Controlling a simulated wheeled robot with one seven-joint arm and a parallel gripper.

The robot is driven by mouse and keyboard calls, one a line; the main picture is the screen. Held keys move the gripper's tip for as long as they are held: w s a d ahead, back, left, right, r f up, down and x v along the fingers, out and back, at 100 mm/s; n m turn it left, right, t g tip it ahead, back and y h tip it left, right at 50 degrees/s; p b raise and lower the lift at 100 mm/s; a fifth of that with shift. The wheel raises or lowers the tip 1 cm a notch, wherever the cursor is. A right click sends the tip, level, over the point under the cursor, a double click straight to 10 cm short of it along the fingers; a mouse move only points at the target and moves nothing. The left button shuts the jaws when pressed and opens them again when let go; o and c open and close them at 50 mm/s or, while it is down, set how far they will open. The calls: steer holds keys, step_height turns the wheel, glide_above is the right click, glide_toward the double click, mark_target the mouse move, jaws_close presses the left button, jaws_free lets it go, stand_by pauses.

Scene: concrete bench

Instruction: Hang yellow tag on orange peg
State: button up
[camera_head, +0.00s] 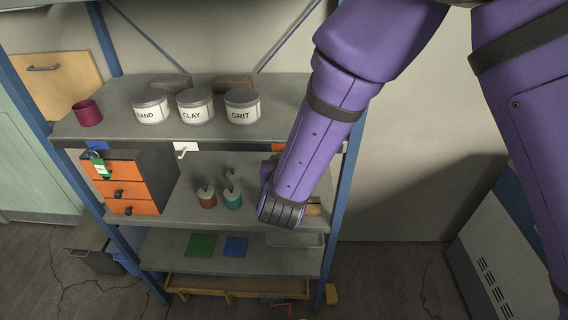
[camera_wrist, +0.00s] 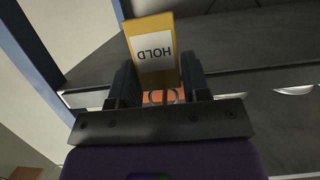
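The yellow tag (camera_wrist: 150,28), marked HOLD, shows upside down in the wrist view between the two fingers of my gripper (camera_wrist: 160,80). The fingers appear to close on its side edges, and a thin wire ring shows at its near end. An orange patch (camera_wrist: 172,97), apparently the orange peg's plate, shows behind the ring; whether the ring is around a peg I cannot tell. In the head view, part of an orange plate (camera_head: 277,147) shows on the upper shelf's front edge beside my arm. My arm hides the gripper and the tag there.
Blue (camera_head: 97,145) and white (camera_head: 187,148) plates share that shelf edge. Tins of sand (camera_head: 150,115), clay (camera_head: 196,115) and grit (camera_head: 242,115) stand above. Small jars (camera_head: 232,200) stand on the middle shelf.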

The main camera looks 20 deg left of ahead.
steer(key=o, duration=0.3)
steer(key=shift+o, duration=0.2)
steer(key=shift+s, duration=0.1)
steer(key=v, duration=1.1)
steer(key=w+d+r+g+y, duration=0.2)
steer(key=w+d+r, duration=0.4)
steer(key=w+r, duration=0.3)
steer(key=s+d+r+g, duration=0.1)
steer(key=d+r+g, duration=0.2)
steer(key=d+r, duration=0.8)
steer(key=s+d+r+m+g+h, duration=0.1)
steer(key=s+d+g+h, duration=0.1)
steer(key=s+d, duration=0.7)
steer(key=s+d+r+m+g+h, duration=0.1)
steer(key=s+d+r+g+h, duration=0.1)
steer(key=s+d, duration=0.7)
steer(key=d+h, duration=0.1)
steer(key=d, duration=0.6)
steer(key=shift+d+m, duration=0.4)
